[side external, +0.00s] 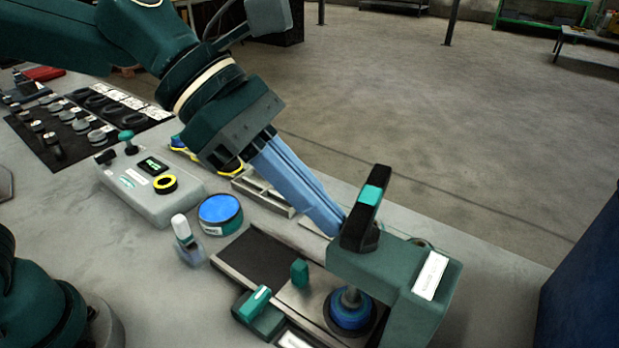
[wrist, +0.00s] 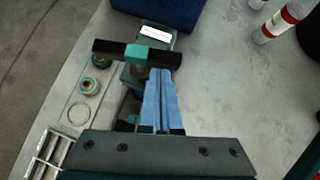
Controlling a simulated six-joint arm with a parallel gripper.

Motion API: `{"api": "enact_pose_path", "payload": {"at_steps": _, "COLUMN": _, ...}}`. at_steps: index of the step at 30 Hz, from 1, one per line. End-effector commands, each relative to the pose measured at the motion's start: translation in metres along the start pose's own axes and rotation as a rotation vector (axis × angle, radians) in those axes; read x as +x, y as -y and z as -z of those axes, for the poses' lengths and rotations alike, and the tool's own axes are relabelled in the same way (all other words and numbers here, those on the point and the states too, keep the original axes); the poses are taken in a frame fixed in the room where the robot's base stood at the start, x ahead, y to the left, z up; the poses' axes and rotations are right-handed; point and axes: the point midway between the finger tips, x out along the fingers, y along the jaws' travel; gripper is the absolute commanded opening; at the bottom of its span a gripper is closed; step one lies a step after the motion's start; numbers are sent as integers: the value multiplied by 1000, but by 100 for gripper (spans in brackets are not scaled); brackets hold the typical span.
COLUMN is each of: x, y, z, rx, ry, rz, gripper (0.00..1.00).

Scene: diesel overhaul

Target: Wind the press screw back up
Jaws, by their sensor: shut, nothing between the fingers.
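The press (side external: 400,265) is a green C-shaped frame at the front right of the bench. Its screw handle (side external: 366,208) is a black bar with a teal middle on top of the frame. The handle also shows in the wrist view (wrist: 138,54), lying crosswise. Below the frame, the screw's shaft (side external: 351,298) reaches down to a blue round part (side external: 350,312) on the press bed. My gripper (side external: 338,228) has long blue fingers, shut and empty, with tips right beside the handle. In the wrist view the fingertips (wrist: 160,72) are at the handle's right half; I cannot tell whether they touch.
A blue-topped round tin (side external: 220,210), a white-capped bottle (side external: 183,235) and a grey control box (side external: 150,190) stand left of the press. A teal-handled clamp (side external: 256,304) sits at the bed's front. A dark blue box (side external: 590,270) is at the right.

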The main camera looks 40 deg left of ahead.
Motion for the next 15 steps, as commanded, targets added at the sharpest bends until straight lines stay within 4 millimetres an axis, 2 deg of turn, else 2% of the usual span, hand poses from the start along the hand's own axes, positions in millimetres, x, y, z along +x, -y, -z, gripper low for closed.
{"api": "enact_pose_path", "payload": {"at_steps": 15, "x": 5, "y": 9, "z": -5, "rx": -125, "ry": 2, "rz": -130, "gripper": 0}}
